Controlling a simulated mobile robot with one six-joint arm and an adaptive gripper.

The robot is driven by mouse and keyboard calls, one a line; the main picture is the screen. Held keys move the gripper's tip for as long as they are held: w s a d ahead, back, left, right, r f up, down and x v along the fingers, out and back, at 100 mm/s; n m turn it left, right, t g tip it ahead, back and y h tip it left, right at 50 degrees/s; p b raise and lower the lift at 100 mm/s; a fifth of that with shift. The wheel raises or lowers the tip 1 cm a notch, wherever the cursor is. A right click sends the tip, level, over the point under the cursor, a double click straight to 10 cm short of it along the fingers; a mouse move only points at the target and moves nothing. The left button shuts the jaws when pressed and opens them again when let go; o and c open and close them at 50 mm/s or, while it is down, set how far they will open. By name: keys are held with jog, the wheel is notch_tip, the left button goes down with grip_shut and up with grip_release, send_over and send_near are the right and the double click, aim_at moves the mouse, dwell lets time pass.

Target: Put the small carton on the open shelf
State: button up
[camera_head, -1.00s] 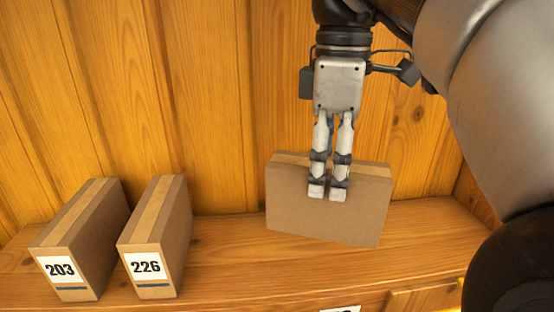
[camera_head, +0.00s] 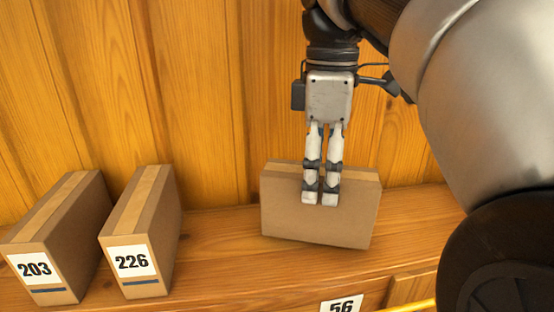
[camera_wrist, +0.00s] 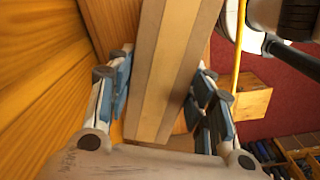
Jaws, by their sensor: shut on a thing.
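The small carton (camera_head: 318,222) is a plain brown box with a lighter tape strip along its top. My gripper (camera_head: 321,198) is shut on it, with the fingers pointing down over its near face in the head view. In the wrist view the carton (camera_wrist: 165,75) stands between the two blue-padded fingers (camera_wrist: 160,100). The carton is upright, over the wooden shelf (camera_head: 215,250). I cannot tell whether its bottom edge touches the shelf. The far face of the carton is hidden.
Two brown cartons labelled 203 (camera_head: 38,270) and 226 (camera_head: 133,263) stand on the shelf to the left, with bare shelf between 226 and my carton. A plank wall (camera_head: 215,110) rises behind. A label reading 56 (camera_head: 341,304) and a yellow bar (camera_head: 415,306) show at the bottom.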

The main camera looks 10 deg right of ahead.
jog(key=shift+w+f, duration=0.35)
jog(key=shift+w, duration=0.05)
jog(key=o, duration=1.1)
jog(key=shift+d, duration=0.1)
jog(key=shift+o, duration=1.3)
jog(key=shift+s+r, duration=0.1)
jog(key=shift+s, duration=0.2)
jog(key=shift+o, duration=1)
jog(key=shift+w, duration=0.2)
jog(key=shift+s, duration=0.1)
